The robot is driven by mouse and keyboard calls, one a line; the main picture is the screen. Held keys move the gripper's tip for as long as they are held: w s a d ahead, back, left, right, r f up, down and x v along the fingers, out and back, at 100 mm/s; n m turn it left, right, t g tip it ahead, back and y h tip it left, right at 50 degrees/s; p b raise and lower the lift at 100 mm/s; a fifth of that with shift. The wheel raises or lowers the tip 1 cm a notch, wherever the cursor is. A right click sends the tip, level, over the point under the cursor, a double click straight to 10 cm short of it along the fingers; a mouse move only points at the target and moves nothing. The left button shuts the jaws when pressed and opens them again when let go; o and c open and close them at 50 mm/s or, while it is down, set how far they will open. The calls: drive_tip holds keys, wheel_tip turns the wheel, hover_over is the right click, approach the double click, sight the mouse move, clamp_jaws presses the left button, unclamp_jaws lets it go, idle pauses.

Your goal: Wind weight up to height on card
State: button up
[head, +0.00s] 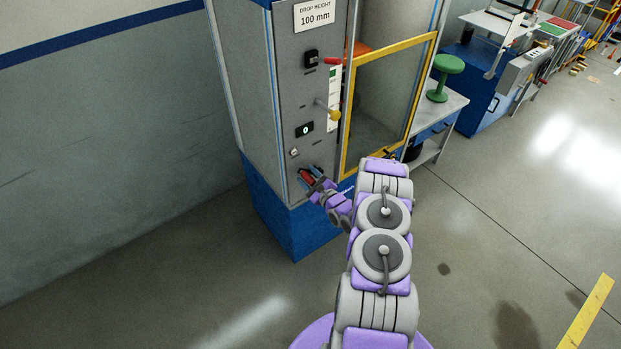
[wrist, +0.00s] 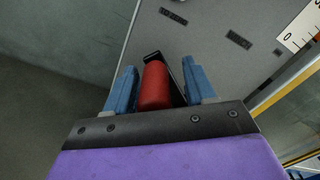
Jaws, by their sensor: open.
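The card (head: 314,14) reading "DROP HEIGHT 100 mm" is at the top of the grey machine panel (head: 290,85). A white scale strip (head: 334,95) runs down the panel's right side, with a red part (head: 333,61) near its top. The weight cannot be made out for certain. My gripper (head: 314,180) is low at the panel. In the wrist view, its blue fingers stand open on both sides of a red cylindrical grip (wrist: 155,88) on a black bracket. The grip lies between the fingers; whether either touches it is unclear.
A yellow-framed door (head: 345,125) stands right of the panel. A green stool (head: 447,66) stands on a bench behind. Floor at right is open.

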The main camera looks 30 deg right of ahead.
drive_tip(key=shift+s+a, duration=0.1)
drive_tip(key=shift+s, duration=0.45)
drive_tip(key=s+p, duration=0.2)
drive_tip(key=s, duration=1.4)
drive_tip(key=shift+d, duration=0.45)
drive_tip(key=shift+s+f, duration=0.1)
